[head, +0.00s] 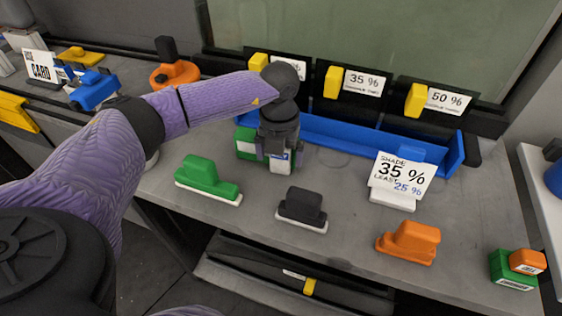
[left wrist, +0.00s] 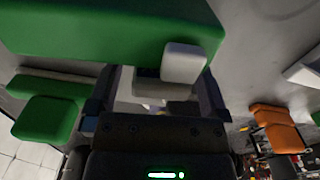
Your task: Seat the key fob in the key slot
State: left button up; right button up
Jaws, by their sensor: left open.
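My left gripper (head: 273,156) points down over the back middle of the bench, in front of the blue tray. Its fingers are apart. A green block (head: 244,136) with white faces stands right at the gripper and is partly hidden by it. In the left wrist view this green block (left wrist: 100,28) spans the top, with a light grey piece (left wrist: 185,62) at its lower edge. Pale shapes (left wrist: 150,88) show between the fingers; I cannot tell whether they touch. I cannot surely pick out the key fob or the key slot. My right gripper is not in view.
A green tool (head: 207,180), a black tool (head: 302,207) and an orange tool (head: 409,241) stand along the front. A 35 % sign (head: 402,177) stands before the blue tray (head: 450,157). A small green box (head: 513,271) with an orange piece is at the right corner.

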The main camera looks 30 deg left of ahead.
pick_arm(q)
grip_shut()
dwell(0.4)
